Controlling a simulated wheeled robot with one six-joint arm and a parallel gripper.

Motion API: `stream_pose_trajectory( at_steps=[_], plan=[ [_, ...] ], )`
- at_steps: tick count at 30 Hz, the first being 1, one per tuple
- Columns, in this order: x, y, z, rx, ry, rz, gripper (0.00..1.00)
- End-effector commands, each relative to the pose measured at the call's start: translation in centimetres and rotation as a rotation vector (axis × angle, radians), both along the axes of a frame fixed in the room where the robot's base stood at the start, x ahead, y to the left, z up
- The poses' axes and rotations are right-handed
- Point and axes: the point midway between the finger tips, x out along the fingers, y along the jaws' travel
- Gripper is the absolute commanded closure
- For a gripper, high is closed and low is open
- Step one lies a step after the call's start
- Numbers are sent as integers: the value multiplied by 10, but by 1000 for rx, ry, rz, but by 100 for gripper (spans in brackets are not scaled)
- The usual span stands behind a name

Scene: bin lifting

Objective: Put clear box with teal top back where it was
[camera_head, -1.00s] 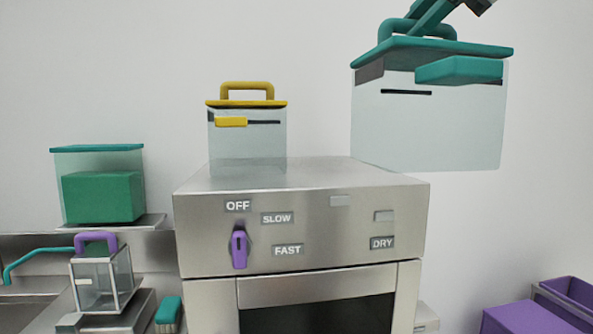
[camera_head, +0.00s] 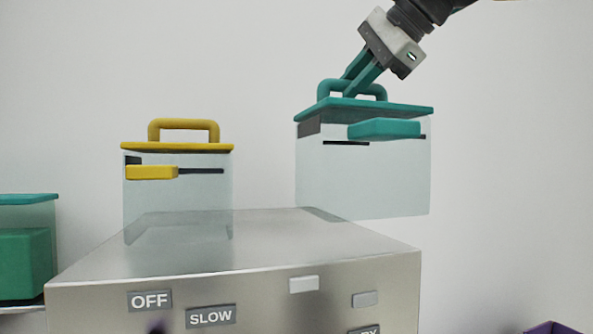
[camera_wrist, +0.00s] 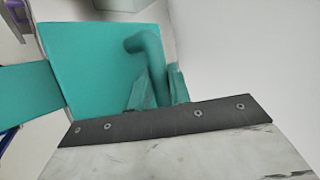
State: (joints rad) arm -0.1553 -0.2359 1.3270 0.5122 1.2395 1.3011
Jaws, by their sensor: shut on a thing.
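The clear box with the teal top (camera_head: 365,180) is at the right in the head view, beside the back right of the steel machine's top. My gripper (camera_head: 362,84) is shut on its teal handle from above. The box hangs upright, with its lower part near the machine's right edge; I cannot tell whether it touches. In the wrist view, the teal lid (camera_wrist: 90,55) and the handle (camera_wrist: 152,60) show between my teal fingers (camera_wrist: 158,88).
A teal-lidded clear box with green contents (camera_head: 25,250) stands at the far left. A purple bin (camera_head: 553,328) shows at the lower right. The machine top's middle is free.

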Motion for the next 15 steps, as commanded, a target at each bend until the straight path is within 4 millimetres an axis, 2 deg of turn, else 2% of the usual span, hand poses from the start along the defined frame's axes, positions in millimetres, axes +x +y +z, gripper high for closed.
stream_pose_trajectory(
  at_steps=[8,15],
  plan=[
    [42,35,-6,0,0,4,100],
    [86,70,-11,0,-1,3,100]
  ],
)
